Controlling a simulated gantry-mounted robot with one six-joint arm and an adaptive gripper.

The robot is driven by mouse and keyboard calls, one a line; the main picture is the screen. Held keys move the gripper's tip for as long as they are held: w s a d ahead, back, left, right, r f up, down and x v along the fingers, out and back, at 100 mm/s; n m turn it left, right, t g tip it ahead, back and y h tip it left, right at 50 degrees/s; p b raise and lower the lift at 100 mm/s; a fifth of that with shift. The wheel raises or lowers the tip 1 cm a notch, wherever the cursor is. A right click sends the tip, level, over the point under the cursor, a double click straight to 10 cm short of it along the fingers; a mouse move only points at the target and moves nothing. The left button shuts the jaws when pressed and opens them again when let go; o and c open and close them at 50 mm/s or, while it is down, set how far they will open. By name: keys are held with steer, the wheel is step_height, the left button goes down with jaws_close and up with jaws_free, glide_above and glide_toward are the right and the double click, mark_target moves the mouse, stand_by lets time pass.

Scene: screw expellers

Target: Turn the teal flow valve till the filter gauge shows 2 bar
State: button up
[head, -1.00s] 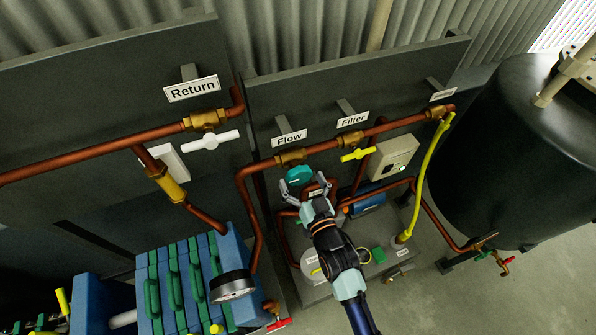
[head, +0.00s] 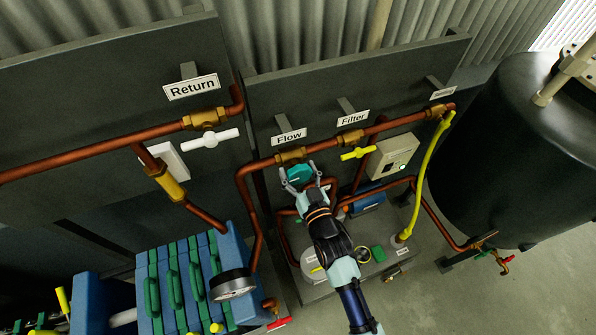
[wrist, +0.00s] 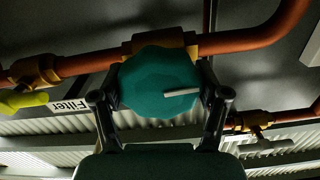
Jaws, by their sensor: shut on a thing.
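The teal flow valve (head: 299,175) is a round faceted knob below the Flow sign (head: 289,137), on the copper pipe. In the wrist view the teal knob (wrist: 160,85) fills the middle, with a pale pointer bar on its face lying nearly level toward the right. My gripper (head: 303,183) is shut on the knob, one finger on each side; its fingers also show in the wrist view (wrist: 160,96). A round gauge (head: 233,285) with a white face stands by the blue plate unit; its reading is too small to tell, and so is whether it is the filter gauge.
A yellow-handled valve (head: 357,153) sits below the Filter sign (head: 353,118), right of the knob. A white-handled valve (head: 209,138) is under the Return sign (head: 192,87). A grey box (head: 394,157) and a yellow hose (head: 428,180) are farther right.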

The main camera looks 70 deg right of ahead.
steer(key=n, duration=0.2)
steer(key=shift+n, duration=0.3)
steer(key=o, duration=1.2)
steer(key=v, duration=1.2)
